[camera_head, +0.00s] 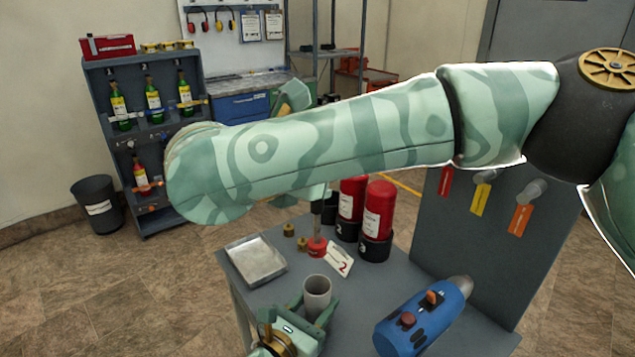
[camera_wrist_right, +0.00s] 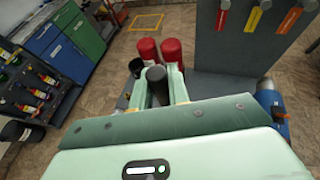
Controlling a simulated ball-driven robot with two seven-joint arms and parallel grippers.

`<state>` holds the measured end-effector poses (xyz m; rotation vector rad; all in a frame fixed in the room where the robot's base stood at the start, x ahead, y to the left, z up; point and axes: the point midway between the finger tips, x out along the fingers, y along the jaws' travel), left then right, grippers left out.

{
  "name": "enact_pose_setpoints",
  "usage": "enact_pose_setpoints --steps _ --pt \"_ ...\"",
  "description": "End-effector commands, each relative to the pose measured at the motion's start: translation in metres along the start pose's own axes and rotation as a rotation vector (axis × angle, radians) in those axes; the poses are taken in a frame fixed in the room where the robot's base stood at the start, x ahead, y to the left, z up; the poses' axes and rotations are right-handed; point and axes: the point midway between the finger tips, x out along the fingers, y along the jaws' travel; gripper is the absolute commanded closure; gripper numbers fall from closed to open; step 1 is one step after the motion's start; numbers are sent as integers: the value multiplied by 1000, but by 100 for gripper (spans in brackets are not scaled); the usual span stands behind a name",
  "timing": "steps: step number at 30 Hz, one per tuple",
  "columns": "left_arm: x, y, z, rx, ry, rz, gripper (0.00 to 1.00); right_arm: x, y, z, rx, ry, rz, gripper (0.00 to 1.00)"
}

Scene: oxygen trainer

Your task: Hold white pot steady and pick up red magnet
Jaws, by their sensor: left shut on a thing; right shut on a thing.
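The white pot (camera_head: 317,297), greyish and open-topped, stands upright near the front of the grey table. My left gripper (camera_head: 311,322) is shut on it, with green fingers around its sides. The red magnet (camera_head: 317,248) is behind the pot, with a thin stem rising to a dark handle and a white tag marked 2 (camera_head: 340,260) beside it. My right gripper (camera_wrist_right: 157,88) is shut on the dark handle in the right wrist view. In the head view my right forearm hides most of that gripper. I cannot tell whether the magnet's base touches the table.
Two red cylinders (camera_head: 378,212) in dark holders stand just behind the magnet. A metal tray (camera_head: 257,262) lies left, with small brass pieces (camera_head: 303,243) between. A blue device (camera_head: 422,318) lies right, before an upright panel (camera_head: 480,255) with coloured tags.

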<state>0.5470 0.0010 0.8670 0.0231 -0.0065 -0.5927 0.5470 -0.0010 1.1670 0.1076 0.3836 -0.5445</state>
Motion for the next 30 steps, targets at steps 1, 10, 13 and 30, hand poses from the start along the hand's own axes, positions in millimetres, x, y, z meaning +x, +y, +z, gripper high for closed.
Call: enact_pose_setpoints --steps 1,10,13,30 --pt "0 0 -1 1 2 0 78 0 0 0 1 0 0 100" --pt "0 0 -1 0 1 0 31 0 0 0 1 -1 0 100" --pt "0 0 0 0 1 0 31 0 0 0 1 -1 0 100" --pt "-86 1 -2 1 5 0 31 0 0 0 1 -1 0 100"
